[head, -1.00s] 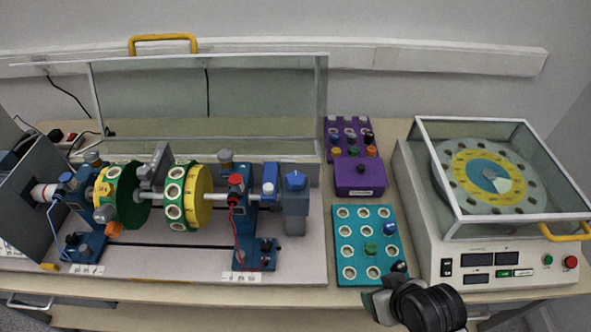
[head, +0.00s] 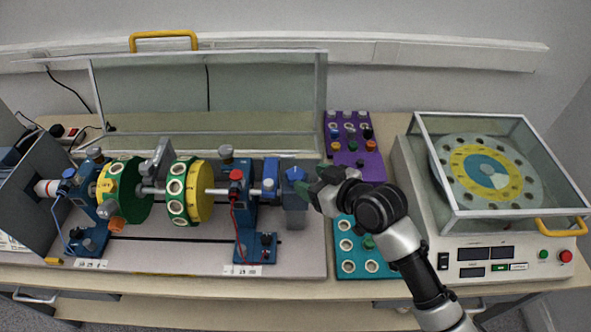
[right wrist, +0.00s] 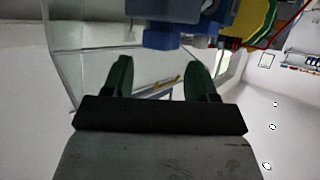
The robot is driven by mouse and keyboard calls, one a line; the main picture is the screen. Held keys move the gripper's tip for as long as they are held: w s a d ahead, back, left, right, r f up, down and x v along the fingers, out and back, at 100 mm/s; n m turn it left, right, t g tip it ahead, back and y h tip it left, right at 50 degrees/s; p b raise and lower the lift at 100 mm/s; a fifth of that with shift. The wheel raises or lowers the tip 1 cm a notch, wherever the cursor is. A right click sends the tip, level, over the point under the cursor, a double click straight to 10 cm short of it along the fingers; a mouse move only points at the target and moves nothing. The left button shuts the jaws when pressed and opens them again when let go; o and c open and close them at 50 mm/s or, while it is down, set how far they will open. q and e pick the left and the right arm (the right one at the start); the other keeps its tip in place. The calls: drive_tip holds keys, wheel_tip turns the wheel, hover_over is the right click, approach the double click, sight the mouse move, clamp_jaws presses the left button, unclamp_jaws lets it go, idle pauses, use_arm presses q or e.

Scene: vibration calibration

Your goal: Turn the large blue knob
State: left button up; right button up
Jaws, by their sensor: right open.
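The large blue knob (head: 294,174) sits on top of a grey block (head: 295,208) at the right end of the shaft rig. My right gripper (head: 316,183) is just right of the knob, its dark green fingers pointing left toward it. In the right wrist view, the fingers (right wrist: 160,78) are apart with nothing between them. A blue part that looks like the knob (right wrist: 160,40) shows beyond the fingertips, apart from them. My left gripper is in neither view.
The shaft rig with its green and yellow discs (head: 189,192) stands left of the knob. The purple box (head: 350,135) and teal tray (head: 350,268) lie to the right, the tray partly behind my arm. A glass-covered turntable unit (head: 480,225) stands farther right.

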sight(296, 173)
drive_tip(key=p+x, duration=0.1)
drive_tip(key=x, duration=0.5)
drive_tip(key=shift+c, duration=0.3)
drive_tip(key=c, duration=0.6)
drive_tip(key=shift+f+b, duration=0.2)
drive_tip(key=shift+b, duration=0.45)
drive_tip(key=n+g+y+b, duration=0.1)
drive_tip(key=n+g+b, duration=0.1)
drive_tip(key=b, duration=0.2)
drive_tip(key=n+g+y+b, duration=0.2)
drive_tip(key=n+g+b, duration=0.1)
drive_tip(key=b, duration=0.2)
drive_tip(key=shift+w+f, duration=0.1)
drive_tip(key=shift+n+g+b, duration=0.4)
drive_tip(key=shift+g+b, duration=0.1)
drive_tip(key=shift+b, duration=0.2)
drive_tip(key=shift+r+y, duration=0.25)
drive_tip(key=shift+y, duration=0.05)
drive_tip(key=o, duration=0.7)
drive_tip(key=shift+c, duration=0.2)
